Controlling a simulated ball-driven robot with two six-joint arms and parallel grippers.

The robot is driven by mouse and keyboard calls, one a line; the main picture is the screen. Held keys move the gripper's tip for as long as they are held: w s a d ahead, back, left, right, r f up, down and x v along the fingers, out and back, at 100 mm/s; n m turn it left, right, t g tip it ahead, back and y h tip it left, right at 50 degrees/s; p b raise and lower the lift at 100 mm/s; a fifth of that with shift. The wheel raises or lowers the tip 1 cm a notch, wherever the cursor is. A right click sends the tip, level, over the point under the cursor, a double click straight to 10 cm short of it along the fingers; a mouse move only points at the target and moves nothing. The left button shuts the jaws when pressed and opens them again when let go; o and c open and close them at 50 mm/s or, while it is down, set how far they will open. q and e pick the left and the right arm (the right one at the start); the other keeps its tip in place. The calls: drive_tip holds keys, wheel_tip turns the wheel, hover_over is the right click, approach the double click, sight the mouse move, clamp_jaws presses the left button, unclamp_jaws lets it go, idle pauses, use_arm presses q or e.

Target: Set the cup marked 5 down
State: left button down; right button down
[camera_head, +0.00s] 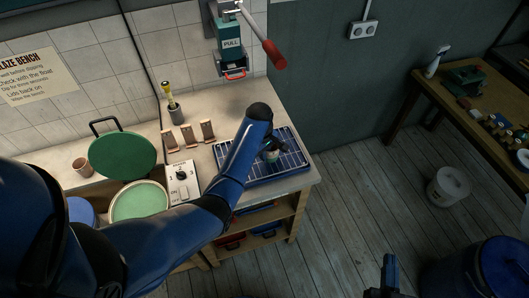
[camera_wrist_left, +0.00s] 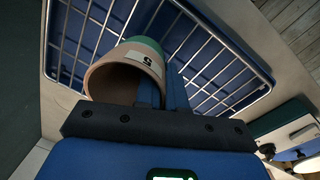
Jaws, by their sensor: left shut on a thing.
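The cup marked 5 (camera_wrist_left: 128,77) is bare clay at its rim and green at its far end, with a white label. In the left wrist view its open mouth faces the camera. My left gripper (camera_wrist_left: 165,92) is shut on its wall, on the right side of the mouth. In the head view my left gripper (camera_head: 270,148) is over the wire rack on a blue tray (camera_head: 297,161), and the cup is mostly hidden by the arm. I cannot tell whether the cup touches the rack wires. My right gripper (camera_head: 390,272) is at the bottom edge, away from the bench.
A green round lid (camera_head: 122,155), a pale green bucket top (camera_head: 140,203) and a control box (camera_head: 182,181) stand left of the tray. Small tiles (camera_head: 190,136) stand behind. A clay cup (camera_head: 81,165) is at the far left. A red-handled wall lever (camera_head: 266,42) hangs above.

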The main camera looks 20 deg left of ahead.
use_arm(q)
drive_tip(key=shift+s+r, duration=0.1)
drive_tip(key=c, duration=1.7)
unclamp_jaws()
drive_tip(key=shift+f, duration=0.2)
drive_tip(key=o, duration=0.5)
drive_tip(key=shift+r, duration=0.15)
drive_tip(key=shift+s+a+r, duration=0.1)
drive_tip(key=shift+s+r, duration=0.05)
drive_tip(key=shift+r, duration=1.85)
drive_tip(key=shift+s+a+r, duration=0.1)
drive_tip(key=shift+r, duration=1.95)
drive_tip(key=shift+s+a+r, duration=0.1)
drive_tip(key=shift+s+r, duration=0.05)
drive_tip(key=shift+r, duration=1.85)
